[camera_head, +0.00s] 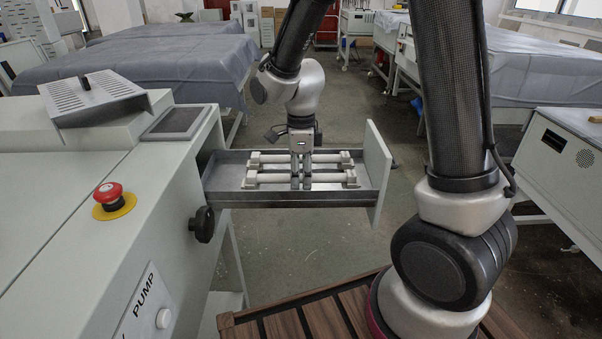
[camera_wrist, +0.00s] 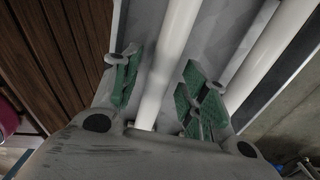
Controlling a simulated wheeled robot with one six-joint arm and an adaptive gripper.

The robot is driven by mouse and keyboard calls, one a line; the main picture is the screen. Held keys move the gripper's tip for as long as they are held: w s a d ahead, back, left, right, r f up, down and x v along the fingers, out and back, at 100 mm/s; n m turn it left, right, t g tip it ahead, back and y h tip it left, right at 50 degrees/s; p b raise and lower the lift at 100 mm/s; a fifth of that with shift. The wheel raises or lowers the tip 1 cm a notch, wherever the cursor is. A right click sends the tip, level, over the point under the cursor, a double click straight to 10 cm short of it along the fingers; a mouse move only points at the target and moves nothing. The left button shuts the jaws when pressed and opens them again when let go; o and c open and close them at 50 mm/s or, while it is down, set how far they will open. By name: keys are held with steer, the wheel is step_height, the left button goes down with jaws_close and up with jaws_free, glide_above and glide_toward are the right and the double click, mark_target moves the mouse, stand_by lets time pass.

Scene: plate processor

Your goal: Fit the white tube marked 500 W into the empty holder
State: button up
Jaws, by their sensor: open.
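Two white tubes lie side by side, left to right, in the open drawer in the head view: a front tube (camera_head: 272,178) and a back tube (camera_head: 272,159). Their ends sit at pale end holders (camera_head: 250,180). My gripper (camera_head: 301,184) points down into the drawer, at the middle of the front tube. In the wrist view my gripper (camera_wrist: 160,95) is open, its green-padded fingers on either side of one white tube (camera_wrist: 172,50), with gaps visible. The other tube (camera_wrist: 268,55) runs outside the right finger. No 500 W mark is readable, and I cannot make out an empty holder.
The metal drawer (camera_head: 290,197) sticks out from the grey machine, its pale front panel (camera_head: 377,165) at the right. A black knob (camera_head: 202,224) and red emergency button (camera_head: 108,193) are on the machine. A slatted wooden deck (camera_head: 300,318) lies in front.

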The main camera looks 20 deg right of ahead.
step_height(320, 180, up, 12)
steer(key=s+d+r+n+t, duration=0.2)
steer(key=s+d+r+n, duration=0.1)
steer(key=s+d+n, duration=0.4)
steer(key=s+d+r+n+t, duration=0.2)
steer(key=s+d+r+n, duration=0.2)
steer(key=s+d+n, duration=0.4)
steer(key=s+n, duration=0.4)
steer(key=n, duration=0.2)
steer(key=shift+r+n, duration=0.2)
steer(key=shift+n, duration=0.1)
